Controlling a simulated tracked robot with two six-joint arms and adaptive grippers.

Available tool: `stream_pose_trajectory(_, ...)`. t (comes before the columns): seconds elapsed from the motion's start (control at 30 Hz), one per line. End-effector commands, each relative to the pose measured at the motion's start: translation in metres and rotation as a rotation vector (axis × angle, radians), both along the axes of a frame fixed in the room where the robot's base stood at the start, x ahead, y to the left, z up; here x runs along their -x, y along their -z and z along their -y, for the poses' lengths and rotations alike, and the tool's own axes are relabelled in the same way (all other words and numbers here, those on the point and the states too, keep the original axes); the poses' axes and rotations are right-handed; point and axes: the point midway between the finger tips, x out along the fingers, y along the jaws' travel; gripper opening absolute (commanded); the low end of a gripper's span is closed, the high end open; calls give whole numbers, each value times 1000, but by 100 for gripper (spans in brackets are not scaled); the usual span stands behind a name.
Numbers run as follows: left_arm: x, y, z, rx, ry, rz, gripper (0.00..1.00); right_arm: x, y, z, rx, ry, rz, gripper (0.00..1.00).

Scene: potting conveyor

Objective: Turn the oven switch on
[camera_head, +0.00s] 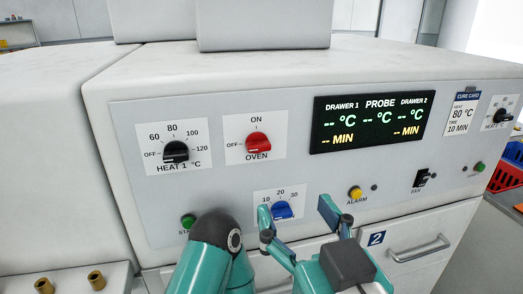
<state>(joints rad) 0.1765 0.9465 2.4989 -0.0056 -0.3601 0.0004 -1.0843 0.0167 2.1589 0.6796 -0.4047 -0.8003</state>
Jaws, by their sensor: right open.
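The oven switch (259,143) is a red knob on the white front panel, with OFF marked at its left and ON above it. Its pointing direction is hard to make out; it looks turned sideways toward OFF. My right gripper (296,211) is open and empty, below and to the right of the switch, with its two teal fingers spread. It is apart from the switch. A blue timer knob (282,211) shows between the fingers. My left gripper is not in view.
The black HEAT 1 knob (176,152) is left of the switch. The lit display (370,122) is to its right. A green button (188,221), yellow alarm button (355,194) and fan switch (421,179) sit lower. A drawer handle (420,249) sticks out at lower right.

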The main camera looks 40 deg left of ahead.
Motion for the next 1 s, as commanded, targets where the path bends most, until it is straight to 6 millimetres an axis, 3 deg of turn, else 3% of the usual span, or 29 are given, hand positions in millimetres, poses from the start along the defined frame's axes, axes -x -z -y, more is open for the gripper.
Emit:
stream_pose_trajectory(0.1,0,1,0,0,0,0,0,2,-7,-5,-9,-8,11,69)
stream_pose_trajectory(0.27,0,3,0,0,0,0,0,-11,-5,-20,-7,-8,9,69)
stream_pose_trajectory(0.7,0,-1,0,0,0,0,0,-72,-5,-91,-6,-7,8,69)
stream_pose_trajectory(1.0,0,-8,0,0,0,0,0,-100,-6,-123,-7,-7,9,69)
